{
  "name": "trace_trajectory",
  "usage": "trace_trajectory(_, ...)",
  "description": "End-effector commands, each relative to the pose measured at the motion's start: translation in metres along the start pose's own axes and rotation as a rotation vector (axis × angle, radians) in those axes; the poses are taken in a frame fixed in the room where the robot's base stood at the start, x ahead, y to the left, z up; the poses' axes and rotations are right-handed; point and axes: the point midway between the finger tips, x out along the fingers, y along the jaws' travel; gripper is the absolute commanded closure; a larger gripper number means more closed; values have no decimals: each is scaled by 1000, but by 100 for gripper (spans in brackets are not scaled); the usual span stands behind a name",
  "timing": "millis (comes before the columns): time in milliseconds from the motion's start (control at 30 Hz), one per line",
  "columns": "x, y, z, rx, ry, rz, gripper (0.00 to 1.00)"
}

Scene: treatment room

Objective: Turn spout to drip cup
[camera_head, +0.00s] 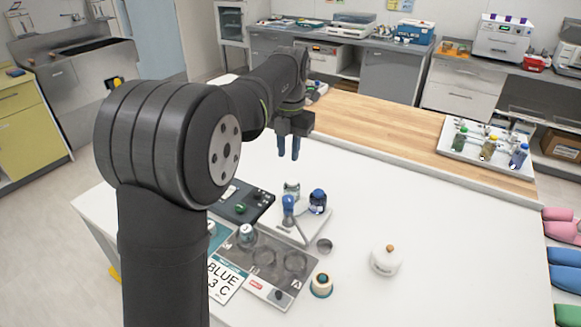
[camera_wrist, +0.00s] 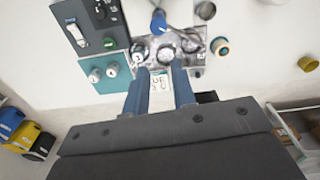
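My gripper (camera_head: 288,147) has two blue fingers, spread apart with nothing between them, high above the white table. In the wrist view the fingers (camera_wrist: 160,90) also stand apart, with a printed card below the gap. A blue-topped piece (camera_head: 288,203), which looks like the spout, stands on a white base (camera_head: 300,231) beside a dark-blue-capped bottle (camera_head: 318,201) and a grey-green-capped one (camera_head: 291,188). A blue top also shows in the wrist view (camera_wrist: 158,21). A small metal cup (camera_head: 324,245), perhaps the drip cup, sits at the base's front. Which way the spout points is unclear.
A grey tray (camera_head: 266,275) with round recesses and a card reading BLUE 3 C (camera_head: 226,278) lie in front. A cream-and-teal jar (camera_head: 321,285) and a white pot (camera_head: 386,260) stand nearby. The table's right side is mostly clear.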

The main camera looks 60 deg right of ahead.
Motion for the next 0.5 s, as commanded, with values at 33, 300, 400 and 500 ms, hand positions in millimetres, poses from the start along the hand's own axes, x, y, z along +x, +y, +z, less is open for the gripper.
trace_trajectory(33,14,-8,-5,65,29,12,86)
trace_trajectory(300,92,-41,-50,565,216,91,100)
trace_trajectory(400,106,-46,-60,674,256,102,100)
trace_trajectory(500,114,-47,-65,719,273,104,100)
